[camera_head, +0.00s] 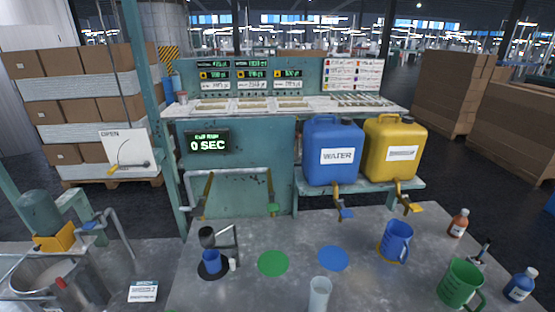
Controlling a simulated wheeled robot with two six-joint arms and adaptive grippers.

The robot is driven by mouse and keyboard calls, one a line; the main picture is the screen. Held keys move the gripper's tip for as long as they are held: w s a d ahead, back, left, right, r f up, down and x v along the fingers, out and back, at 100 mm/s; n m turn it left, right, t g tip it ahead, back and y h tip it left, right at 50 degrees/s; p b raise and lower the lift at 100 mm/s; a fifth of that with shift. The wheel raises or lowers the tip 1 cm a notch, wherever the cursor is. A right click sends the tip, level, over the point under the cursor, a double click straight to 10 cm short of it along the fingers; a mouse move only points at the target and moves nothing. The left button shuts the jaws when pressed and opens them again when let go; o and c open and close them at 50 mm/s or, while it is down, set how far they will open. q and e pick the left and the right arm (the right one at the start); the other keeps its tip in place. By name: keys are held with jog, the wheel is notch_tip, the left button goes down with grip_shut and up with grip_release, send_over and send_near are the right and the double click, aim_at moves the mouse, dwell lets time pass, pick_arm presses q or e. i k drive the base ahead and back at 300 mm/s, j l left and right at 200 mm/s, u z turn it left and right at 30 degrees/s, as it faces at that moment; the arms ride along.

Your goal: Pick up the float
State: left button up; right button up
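I cannot pick out with certainty which thing is the float. A pale translucent cylinder (319,294) stands upright at the front middle of the grey table, cut by the bottom edge of the picture. A small white piece (232,264) is beside a blue cup (211,261) on a round black base. A red-tipped piece (61,283) shows at a metal vessel (75,272) at the lower left. Neither of my grippers is in view.
A green disc (273,263) and a blue disc (333,258) lie flat on the table. A blue jug (396,241), a green jug (460,284) and small bottles are at the right. Blue (333,150) and yellow (394,148) canisters stand on a shelf behind, taps overhanging.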

aim_at(490, 240)
jog(key=z, duration=1.75)
jog(key=i+l, duration=0.2)
jog(key=i, duration=0.3)
